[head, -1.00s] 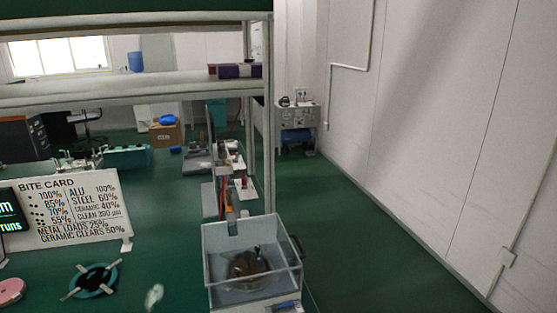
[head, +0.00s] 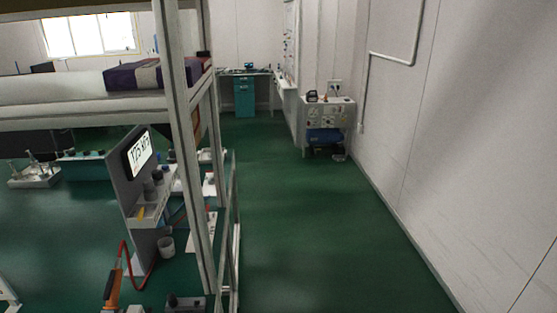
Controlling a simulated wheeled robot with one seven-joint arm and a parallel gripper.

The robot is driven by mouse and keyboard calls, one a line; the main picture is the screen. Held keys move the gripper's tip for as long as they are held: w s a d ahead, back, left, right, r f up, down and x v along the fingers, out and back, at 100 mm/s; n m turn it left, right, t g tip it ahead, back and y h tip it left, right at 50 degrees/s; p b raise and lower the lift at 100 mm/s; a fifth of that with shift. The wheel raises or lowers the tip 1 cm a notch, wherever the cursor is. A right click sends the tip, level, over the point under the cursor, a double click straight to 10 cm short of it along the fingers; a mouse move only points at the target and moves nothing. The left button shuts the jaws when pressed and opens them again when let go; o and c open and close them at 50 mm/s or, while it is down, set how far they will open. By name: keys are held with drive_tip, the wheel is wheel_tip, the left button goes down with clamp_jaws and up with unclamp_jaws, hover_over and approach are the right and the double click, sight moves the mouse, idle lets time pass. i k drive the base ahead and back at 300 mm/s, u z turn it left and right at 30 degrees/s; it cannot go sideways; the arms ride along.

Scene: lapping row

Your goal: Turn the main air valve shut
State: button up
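I cannot make out the main air valve for sure in the head view. A pale pipe (head: 366,95) runs down the right wall and ends low, near a grey panelled unit (head: 328,115) at the far end of the aisle. A blue tank-like object (head: 325,136) sits under that unit. Small dark and light items stand on top of it, too small to tell apart. My gripper is not in view.
A clear green floor aisle (head: 310,225) runs ahead between the right wall and a pale metal rack post (head: 183,140) on the left. Benches with equipment lie left of the post. A desk with teal drawers (head: 245,97) stands at the far end.

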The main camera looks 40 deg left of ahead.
sight(143, 210)
drive_tip(key=i, duration=1.95)
drive_tip(key=u, duration=4.9)
drive_tip(key=i, duration=1)
